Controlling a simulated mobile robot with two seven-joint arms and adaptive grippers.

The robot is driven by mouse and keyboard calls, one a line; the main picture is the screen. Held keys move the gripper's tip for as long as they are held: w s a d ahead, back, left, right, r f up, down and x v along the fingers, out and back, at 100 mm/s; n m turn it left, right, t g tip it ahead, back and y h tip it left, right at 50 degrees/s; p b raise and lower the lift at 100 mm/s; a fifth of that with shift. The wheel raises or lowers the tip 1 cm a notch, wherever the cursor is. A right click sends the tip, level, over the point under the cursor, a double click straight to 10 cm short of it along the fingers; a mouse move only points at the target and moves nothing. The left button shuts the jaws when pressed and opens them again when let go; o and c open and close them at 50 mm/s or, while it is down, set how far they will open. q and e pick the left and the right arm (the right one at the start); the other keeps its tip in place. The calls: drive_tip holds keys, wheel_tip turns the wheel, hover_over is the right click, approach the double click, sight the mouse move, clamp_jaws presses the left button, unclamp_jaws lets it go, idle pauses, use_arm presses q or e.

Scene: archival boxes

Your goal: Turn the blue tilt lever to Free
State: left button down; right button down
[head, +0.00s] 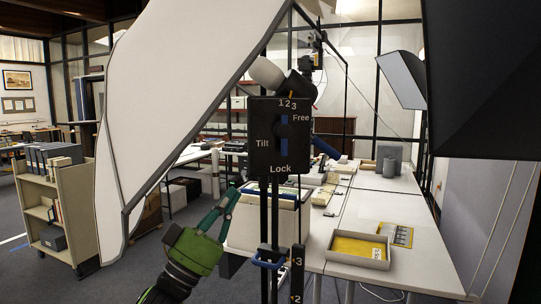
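A black tilt panel (263,161) stands upright on a dark pole in the middle of the head view. It is marked Tilt on the left, Free at upper right and Lock at the bottom. The blue tilt lever (284,147) on its face looks upright, with a dark hub across its middle; its end points down toward Lock. My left gripper (232,196), green with teal fingers, is below and left of the panel, apart from the lever. Its fingertips look together, with nothing seen between them. My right gripper does not show clearly anywhere.
A large white panel (190,70) slants down on the left. A blue knob (268,259) sits lower on the pole. A worktable (345,225) with a shallow tray (358,261) is at right. A dark hood fills the upper right. A book cart (75,205) is far left.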

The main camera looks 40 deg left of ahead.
use_arm(q)
drive_tip(key=p, duration=0.6)
approach(283, 135)
wheel_tip(283, 135, up, 4)
drive_tip(key=w, duration=0.1)
drive_tip(key=w+p, duration=0.1)
drive_tip(key=shift+w+a+f, duration=0.15)
drive_tip(key=shift+w+f, duration=0.1)
drive_tip(key=shift+f, duration=0.05)
drive_tip(key=shift+w+f+p, duration=0.2)
drive_tip(key=shift+w+p, duration=0.25)
drive_tip(key=shift+w, duration=0.25)
drive_tip(key=shift+s, duration=0.1)
